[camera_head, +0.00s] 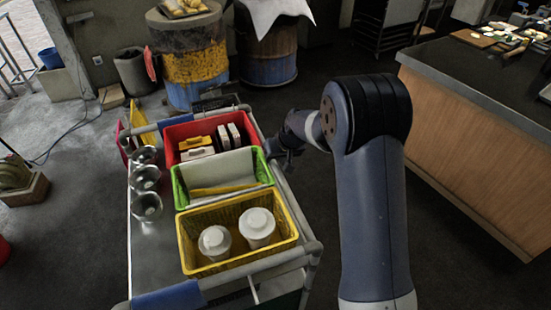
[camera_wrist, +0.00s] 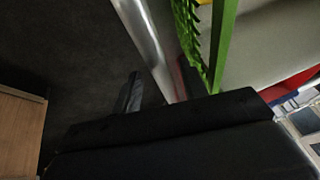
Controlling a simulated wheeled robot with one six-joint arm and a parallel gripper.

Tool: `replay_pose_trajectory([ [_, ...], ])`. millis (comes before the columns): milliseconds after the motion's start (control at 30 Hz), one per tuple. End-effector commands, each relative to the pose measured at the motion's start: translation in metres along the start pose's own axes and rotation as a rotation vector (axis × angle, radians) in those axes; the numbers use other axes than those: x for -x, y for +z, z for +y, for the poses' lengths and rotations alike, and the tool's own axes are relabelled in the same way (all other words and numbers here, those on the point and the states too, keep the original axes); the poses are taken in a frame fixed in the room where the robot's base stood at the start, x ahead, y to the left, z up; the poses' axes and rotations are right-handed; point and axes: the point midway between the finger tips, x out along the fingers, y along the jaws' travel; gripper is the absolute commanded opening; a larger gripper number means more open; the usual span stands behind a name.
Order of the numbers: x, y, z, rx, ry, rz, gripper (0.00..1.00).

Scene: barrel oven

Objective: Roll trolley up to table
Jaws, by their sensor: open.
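The trolley (camera_head: 152,238) stands left of centre in the head view, a metal cart with grey rails and blue handle sleeves. My gripper (camera_head: 281,150) is at its right side rail, beside the green crate. In the wrist view my gripper (camera_wrist: 160,85) is open, and the metal rail (camera_wrist: 148,40) runs down between its fingers; I cannot tell whether they touch it. The table (camera_head: 475,150), with a dark top and wooden side, stands at the right, apart from the trolley with floor between them. My arm hides part of that gap.
The trolley carries a red crate (camera_head: 168,134), a green crate (camera_head: 179,195), a yellow crate (camera_head: 188,262) with two white-lidded jars, and metal bowls (camera_head: 147,206). Barrels (camera_head: 196,72) stand behind it. A board with food (camera_head: 474,38) lies on the table.

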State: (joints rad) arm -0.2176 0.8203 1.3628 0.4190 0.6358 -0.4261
Motion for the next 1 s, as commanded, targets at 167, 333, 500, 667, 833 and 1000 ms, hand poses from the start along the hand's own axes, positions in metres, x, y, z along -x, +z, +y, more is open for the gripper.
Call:
replay_pose_trajectory([
  [167,-0.003,-0.0005,-0.0002,0.001,0.0,0.002,0.41],
  [333,-0.0029,-0.0004,-0.0002,0.001,0.0,0.001,0.41],
  [500,-0.0028,-0.0002,-0.0002,0.001,0.0,0.001,0.27],
  [667,-0.0028,-0.0002,-0.0002,0.001,0.0,0.001,0.14],
  [833,-0.0028,-0.0002,-0.0001,0.001,0.0,0.001,0.0],
  [1000,-0.0028,-0.0001,-0.0001,0.001,0.0,0.001,0.0],
])
